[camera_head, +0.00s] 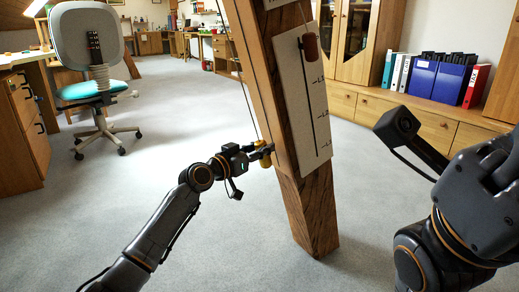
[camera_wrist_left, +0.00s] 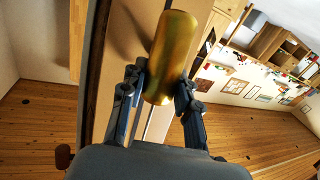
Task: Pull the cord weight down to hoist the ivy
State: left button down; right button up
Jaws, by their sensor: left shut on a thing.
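The cord weight (camera_head: 266,161) is a small brass-yellow cylinder beside the timber post, low on its left side. In the left wrist view the weight (camera_wrist_left: 171,58) stands slightly tilted between the two fingers. My left gripper (camera_head: 264,152) is shut on it, with a finger on each side. A thin dark cord (camera_head: 240,75) runs from above down toward the weight. My right arm is at the right, but its fingers do not show. I see no ivy in either view.
The timber post (camera_head: 315,215) stands in the middle. It carries a white board (camera_head: 303,95) with scale marks, a dark slot and a red-brown piece (camera_head: 310,46) near the top. An office chair (camera_head: 92,65) and cabinets (camera_head: 445,128) stand farther off. Grey floor is clear around.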

pick_arm(q)
jog(key=shift+f, duration=0.2)
jog(key=c, duration=1.4)
grip_release()
jog(key=o, duration=0.4)
jog(key=shift+w+d+f, duration=0.1)
jog(key=shift+d, duration=0.05)
jog(key=shift+o, duration=0.2)
jog(key=shift+a, duration=0.2)
jog(key=v, duration=1.1)
jog(key=shift+s, duration=0.45)
jog(key=shift+a, duration=0.15)
